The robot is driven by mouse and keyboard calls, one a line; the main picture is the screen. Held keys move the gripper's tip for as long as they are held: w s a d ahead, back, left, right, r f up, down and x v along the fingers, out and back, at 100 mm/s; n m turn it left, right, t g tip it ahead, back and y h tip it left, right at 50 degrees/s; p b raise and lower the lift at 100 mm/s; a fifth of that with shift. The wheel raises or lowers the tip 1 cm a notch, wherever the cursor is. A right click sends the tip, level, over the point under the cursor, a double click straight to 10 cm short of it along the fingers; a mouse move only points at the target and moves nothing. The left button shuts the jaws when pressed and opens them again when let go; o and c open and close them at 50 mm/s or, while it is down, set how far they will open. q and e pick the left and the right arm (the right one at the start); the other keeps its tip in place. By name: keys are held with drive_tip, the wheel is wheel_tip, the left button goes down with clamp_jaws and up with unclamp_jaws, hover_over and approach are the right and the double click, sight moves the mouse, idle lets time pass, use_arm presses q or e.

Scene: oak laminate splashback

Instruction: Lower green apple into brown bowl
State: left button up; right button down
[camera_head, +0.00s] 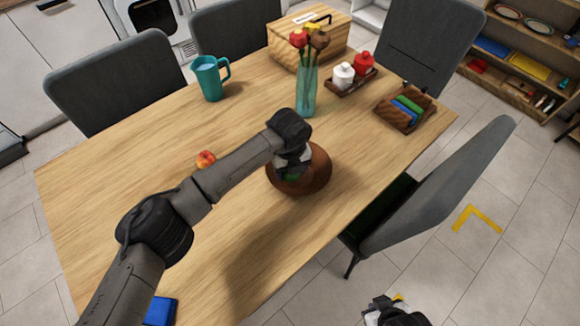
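The brown bowl (318,177) stands on the wooden table, right of the table's middle. My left arm reaches in from the lower left, and my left gripper (291,172) points down over the bowl. The wrist hides its fingers and much of the bowl's inside. No green apple can be made out; whether one is in the gripper or bowl is hidden. A red and yellow apple (205,159) lies on the table left of the bowl, beside my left forearm. My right gripper (393,312) is at the bottom edge, away from the table and partly cut off; its fingers are unclear.
A teal vase with flowers (306,92) stands just behind the bowl. A teal mug (211,79), a wooden box (335,37), a shaker tray (351,82) and a wooden caddy (402,112) stand farther back. A grey chair (440,190) is at the right edge. The left tabletop is mostly clear.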

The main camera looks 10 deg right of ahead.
use_arm(q)
drive_tip(key=shift+f, duration=0.45)
idle(0.3)
drive_tip(key=o, duration=1)
drive_tip(key=shift+o, duration=0.2)
wheel_tip(320, 180, up, 14)
drive_tip(key=p, duration=0.2)
